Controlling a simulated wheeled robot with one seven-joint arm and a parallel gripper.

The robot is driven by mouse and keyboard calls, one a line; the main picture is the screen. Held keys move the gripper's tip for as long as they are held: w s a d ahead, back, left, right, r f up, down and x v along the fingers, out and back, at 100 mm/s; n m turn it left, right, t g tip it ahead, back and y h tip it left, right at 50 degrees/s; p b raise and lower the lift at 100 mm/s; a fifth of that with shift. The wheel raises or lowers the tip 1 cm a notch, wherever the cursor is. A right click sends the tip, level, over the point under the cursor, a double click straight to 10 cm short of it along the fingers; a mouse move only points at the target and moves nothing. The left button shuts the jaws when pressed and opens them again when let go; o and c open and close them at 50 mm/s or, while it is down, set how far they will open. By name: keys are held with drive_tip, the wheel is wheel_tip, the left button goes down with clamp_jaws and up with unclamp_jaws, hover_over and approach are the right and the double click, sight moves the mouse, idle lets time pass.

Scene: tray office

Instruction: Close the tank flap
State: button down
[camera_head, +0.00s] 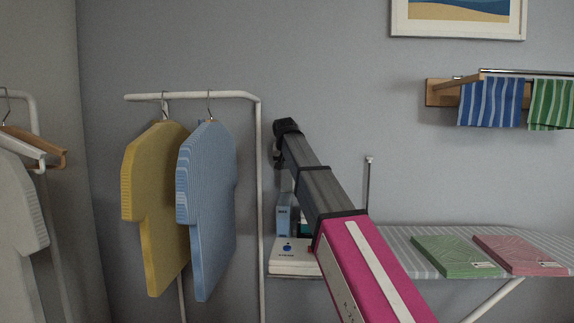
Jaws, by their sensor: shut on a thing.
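A white, flat box-like unit (290,262) with a blue round mark and small dark lettering on its front stands at the left end of the ironing board. I cannot make out a tank flap on it; its right side is hidden behind my arm. My arm crosses in front, from the lower right up to a dark joint left of centre. A narrow grey part shows below that joint, partly behind the arm. My gripper cannot be made out; that area is covered by the arm.
A blue box (284,216) stands behind the white unit. Green (455,256) and pink (520,253) folded cloths lie on the striped ironing board (398,240). Yellow (155,205) and blue (208,205) garments hang from a white rack (260,180) close left of my arm.

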sight(284, 201)
drive_tip(key=s+f+t, duration=0.1)
drive_tip(key=s+t, duration=0.1)
drive_tip(key=s+f+t, duration=0.1)
drive_tip(key=s+t, duration=0.1)
drive_tip(key=s+f+t, duration=0.1)
drive_tip(key=s+t, duration=0.1)
drive_tip(key=shift+s+t, duration=0.4)
drive_tip(key=shift+s+a+f, duration=0.1)
drive_tip(key=shift+s+f, duration=0.8)
drive_tip(key=shift+f, duration=0.15)
drive_tip(key=shift+s+f, duration=0.35)
drive_tip(key=shift+f, duration=0.45)
drive_tip(key=shift+s+f, duration=0.35)
drive_tip(key=shift+f, duration=0.4)
